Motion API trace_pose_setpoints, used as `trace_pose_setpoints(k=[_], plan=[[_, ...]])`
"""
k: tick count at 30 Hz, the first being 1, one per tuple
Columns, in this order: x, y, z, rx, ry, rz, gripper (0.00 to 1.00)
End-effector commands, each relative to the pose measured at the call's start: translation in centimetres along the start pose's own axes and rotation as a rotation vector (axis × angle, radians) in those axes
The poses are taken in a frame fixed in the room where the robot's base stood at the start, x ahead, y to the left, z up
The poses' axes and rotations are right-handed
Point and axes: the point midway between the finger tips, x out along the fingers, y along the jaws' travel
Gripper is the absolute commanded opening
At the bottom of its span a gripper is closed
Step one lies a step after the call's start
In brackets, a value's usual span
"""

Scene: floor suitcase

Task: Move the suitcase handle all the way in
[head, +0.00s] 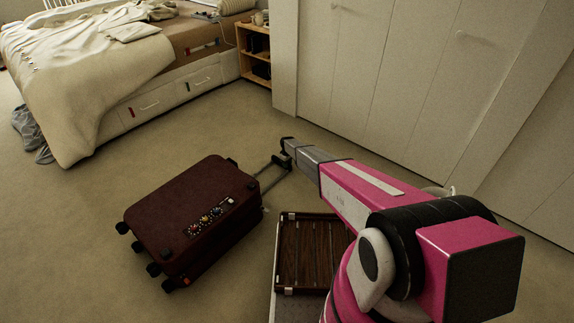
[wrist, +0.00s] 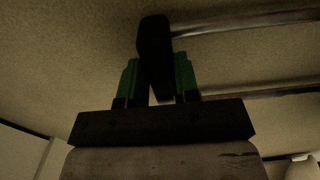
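The dark maroon suitcase (head: 190,215) lies flat on the carpet in the head view, with its wheels at the lower left end. Its pull handle sticks out from the far right end on two metal rods (head: 272,178). My gripper (head: 287,152) is at the outer end of the handle. In the wrist view, the black handle grip (wrist: 154,50) sits between the two green fingers of my gripper (wrist: 158,85), which appear to press on both sides. The rods run to the right there. My arm partly hides the handle end in the head view.
An open brown case or tray (head: 312,250) lies on the floor right of the suitcase, below my arm. White closet doors (head: 400,80) stand behind. A bed (head: 90,80) and a small wooden shelf (head: 255,50) are at the upper left. Carpet (head: 70,250) is clear left of the suitcase.

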Motion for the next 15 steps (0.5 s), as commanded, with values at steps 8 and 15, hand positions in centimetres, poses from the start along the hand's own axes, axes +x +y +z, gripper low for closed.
trace_pose_setpoints(k=[8, 15], plan=[[-0.1, -1.1, 0.1, -0.001, 0.0, 0.0, 0.0], [-0.1, -6.5, 0.3, -0.002, -0.001, -0.001, 0.0]])
